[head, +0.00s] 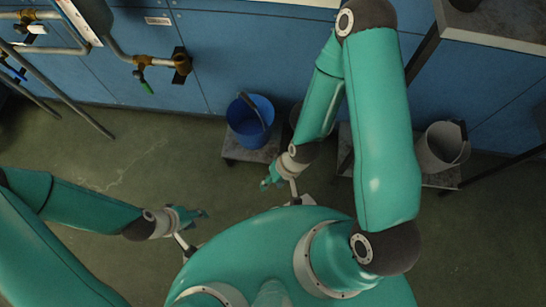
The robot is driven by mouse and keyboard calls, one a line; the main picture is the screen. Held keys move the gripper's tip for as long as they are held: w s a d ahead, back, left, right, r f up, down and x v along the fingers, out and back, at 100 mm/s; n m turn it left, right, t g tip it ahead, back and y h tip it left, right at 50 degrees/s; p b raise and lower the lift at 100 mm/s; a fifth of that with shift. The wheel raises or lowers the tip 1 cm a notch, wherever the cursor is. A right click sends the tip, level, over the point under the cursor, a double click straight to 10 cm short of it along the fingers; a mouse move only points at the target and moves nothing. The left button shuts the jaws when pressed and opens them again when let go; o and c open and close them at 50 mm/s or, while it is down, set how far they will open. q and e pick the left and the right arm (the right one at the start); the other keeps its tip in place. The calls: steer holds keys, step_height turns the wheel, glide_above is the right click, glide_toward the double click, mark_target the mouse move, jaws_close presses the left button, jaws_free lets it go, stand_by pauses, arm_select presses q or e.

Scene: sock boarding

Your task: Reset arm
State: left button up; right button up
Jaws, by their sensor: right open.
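My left gripper (198,214) is at the end of the teal arm that comes in from the left, low over the floor beside my body. It is small in the picture and I cannot tell how its fingers stand. My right gripper (267,183) is on the folded arm at the right, over the floor just in front of my body and below the blue bucket. It is open and nothing shows in it. No sock shows in this view.
A blue bucket (243,130) stands on a low grey platform (234,151) by the blue wall panels (220,50). A grey bucket (437,150) is at the right, under a dark-legged table (490,33). Pipes with brass valves (182,62) run at upper left.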

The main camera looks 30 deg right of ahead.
step_height(320, 180, up, 31)
steer(key=p, duration=3)
steer(key=shift+f+p, duration=0.15)
steer(key=shift+p, duration=0.2)
steer(key=shift+d, duration=0.1)
